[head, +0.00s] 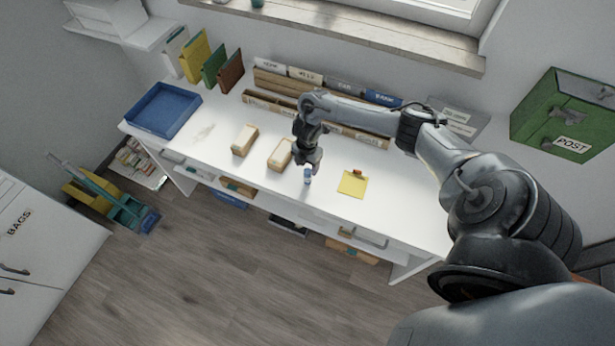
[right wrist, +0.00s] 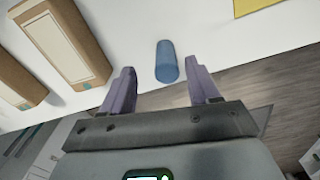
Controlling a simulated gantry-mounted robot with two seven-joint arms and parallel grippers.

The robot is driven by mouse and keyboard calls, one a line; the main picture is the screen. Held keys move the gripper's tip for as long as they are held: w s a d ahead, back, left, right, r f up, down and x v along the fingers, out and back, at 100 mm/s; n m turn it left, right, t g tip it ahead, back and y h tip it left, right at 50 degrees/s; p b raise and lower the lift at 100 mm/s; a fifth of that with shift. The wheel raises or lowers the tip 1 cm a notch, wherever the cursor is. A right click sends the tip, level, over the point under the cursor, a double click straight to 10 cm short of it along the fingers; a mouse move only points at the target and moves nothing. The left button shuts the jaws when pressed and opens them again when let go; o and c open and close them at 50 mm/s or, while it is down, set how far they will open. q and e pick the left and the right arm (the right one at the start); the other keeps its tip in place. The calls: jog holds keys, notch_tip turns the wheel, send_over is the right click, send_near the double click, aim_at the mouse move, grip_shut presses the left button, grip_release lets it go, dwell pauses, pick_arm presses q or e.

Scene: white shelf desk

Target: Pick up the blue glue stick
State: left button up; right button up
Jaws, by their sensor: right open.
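The blue glue stick (head: 307,175) stands near the front edge of the white desk, just below my right gripper in the head view. In the right wrist view the glue stick (right wrist: 166,62) shows as a blue cylinder, just beyond and between my two fingertips. My right gripper (head: 311,163) is open and empty; its spread fingers (right wrist: 158,82) also show in the right wrist view. I cannot tell whether a finger touches the glue stick. My left gripper is not in view.
The white desk (head: 215,125) carries two brown-and-white boxes (head: 245,140) (head: 279,153) left of my gripper and a yellow notepad (head: 352,183) to its right. A blue tray (head: 165,110) sits at the far left. Labelled files (head: 305,76) line the back. The front edge is close to the glue stick.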

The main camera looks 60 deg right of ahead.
aim_at(308, 171)
jog(key=f, duration=0.2)
jog(key=a+f, duration=0.1)
jog(key=f, duration=0.1)
jog(key=shift+s, duration=0.35)
jog(key=shift+d+f, duration=0.1)
jog(key=shift+f, duration=0.5)
grip_shut()
